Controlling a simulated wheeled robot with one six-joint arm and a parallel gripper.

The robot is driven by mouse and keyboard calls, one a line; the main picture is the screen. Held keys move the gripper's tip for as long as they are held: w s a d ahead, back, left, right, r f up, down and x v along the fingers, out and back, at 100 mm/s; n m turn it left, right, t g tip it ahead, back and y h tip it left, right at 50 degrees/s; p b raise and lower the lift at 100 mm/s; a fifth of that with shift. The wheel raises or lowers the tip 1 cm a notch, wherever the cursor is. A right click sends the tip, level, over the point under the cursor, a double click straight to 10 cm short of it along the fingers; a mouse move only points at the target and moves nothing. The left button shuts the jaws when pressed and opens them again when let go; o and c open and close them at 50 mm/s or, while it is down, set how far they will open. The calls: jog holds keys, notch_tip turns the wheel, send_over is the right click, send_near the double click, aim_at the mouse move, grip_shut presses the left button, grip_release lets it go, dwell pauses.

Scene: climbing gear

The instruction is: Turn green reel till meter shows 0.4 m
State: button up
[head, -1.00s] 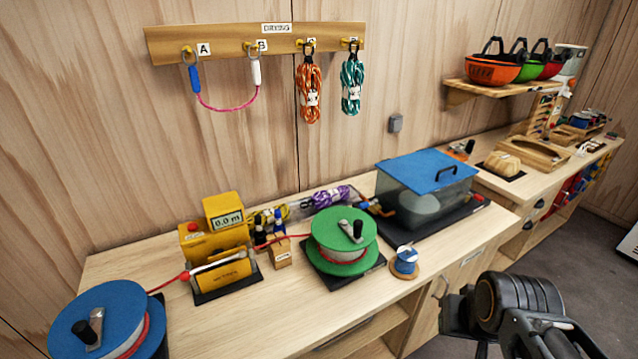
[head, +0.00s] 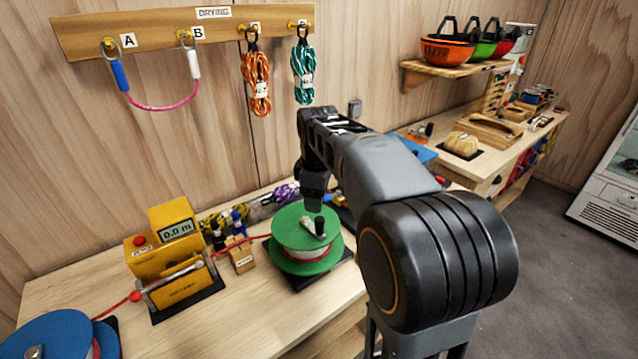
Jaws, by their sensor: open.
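The green reel (head: 305,258) lies flat on a dark base on the workbench, with red cord wound under its top disc. Its grey crank with a black knob (head: 320,226) stands on top. The yellow meter (head: 163,258) to its left has a display (head: 177,232) that reads 0.0 m. A red cord runs from the meter to the green reel. My gripper (head: 314,206) points down just above the reel, close to the crank knob. It is open, but its fingers are small and dark here, and I cannot tell whether they touch the knob.
A blue reel (head: 55,338) sits at the lower left, cut off by the frame. A small wooden block (head: 241,258) stands between meter and green reel. Coiled ropes hang from the wall rack (head: 150,32). My arm hides most of the blue-lidded box (head: 424,154) at right.

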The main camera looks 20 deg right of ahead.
aim_at(319, 218)
jog(key=w+d+f+n, duration=0.1)
jog(key=f, duration=0.3)
jog(key=w+f+n+p, duration=0.1)
jog(key=f, duration=0.4)
jog(key=w+d+f+n+g, duration=0.1)
jog(key=f, duration=0.4)
jog(key=shift+w+d+f, duration=0.15)
jog(key=shift+w+d, duration=0.2)
jog(key=shift+w, duration=0.05)
jog(key=c, duration=1)
jog(key=shift+a, duration=0.15)
